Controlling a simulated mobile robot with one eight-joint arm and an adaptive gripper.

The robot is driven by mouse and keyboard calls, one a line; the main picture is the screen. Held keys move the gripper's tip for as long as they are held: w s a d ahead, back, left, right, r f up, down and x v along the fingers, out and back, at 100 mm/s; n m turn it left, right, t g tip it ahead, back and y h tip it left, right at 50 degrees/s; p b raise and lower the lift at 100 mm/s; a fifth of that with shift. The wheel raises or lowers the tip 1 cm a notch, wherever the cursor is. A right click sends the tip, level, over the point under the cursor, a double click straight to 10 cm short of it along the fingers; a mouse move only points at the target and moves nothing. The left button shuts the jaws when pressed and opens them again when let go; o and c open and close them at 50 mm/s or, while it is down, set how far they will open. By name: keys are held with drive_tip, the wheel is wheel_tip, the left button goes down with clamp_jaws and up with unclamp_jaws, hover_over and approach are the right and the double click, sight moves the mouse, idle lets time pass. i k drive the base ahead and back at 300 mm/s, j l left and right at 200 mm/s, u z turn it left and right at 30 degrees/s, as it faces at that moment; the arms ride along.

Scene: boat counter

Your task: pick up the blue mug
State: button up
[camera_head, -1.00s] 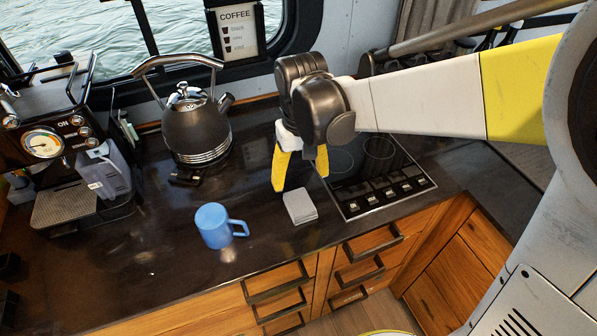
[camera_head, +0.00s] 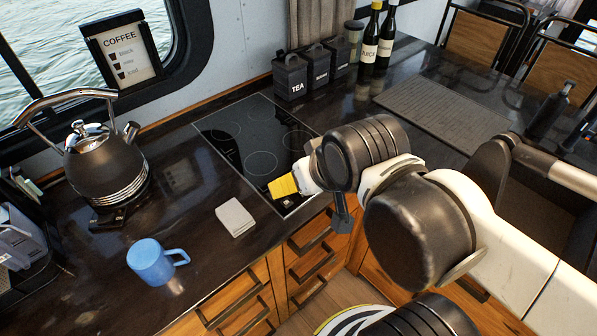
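The blue mug (camera_head: 151,262) stands upright on the dark counter (camera_head: 200,215), near its front edge at the lower left, with its handle to the right. My gripper (camera_head: 283,187) shows as a yellow finger piece at the end of my arm, over the near edge of the cooktop. It is well to the right of the mug and apart from it. The rest of the gripper is hidden by my wrist or turned away, so its opening does not show.
A grey-white block (camera_head: 235,218) lies between the mug and my gripper. A black kettle (camera_head: 106,165) stands behind the mug. The black cooktop (camera_head: 258,140), canisters (camera_head: 290,77) and bottles (camera_head: 371,42) are farther back. Wooden drawers (camera_head: 312,262) with bar handles face the front.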

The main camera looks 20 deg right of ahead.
sight(147, 257)
drive_tip(key=u, duration=1.3)
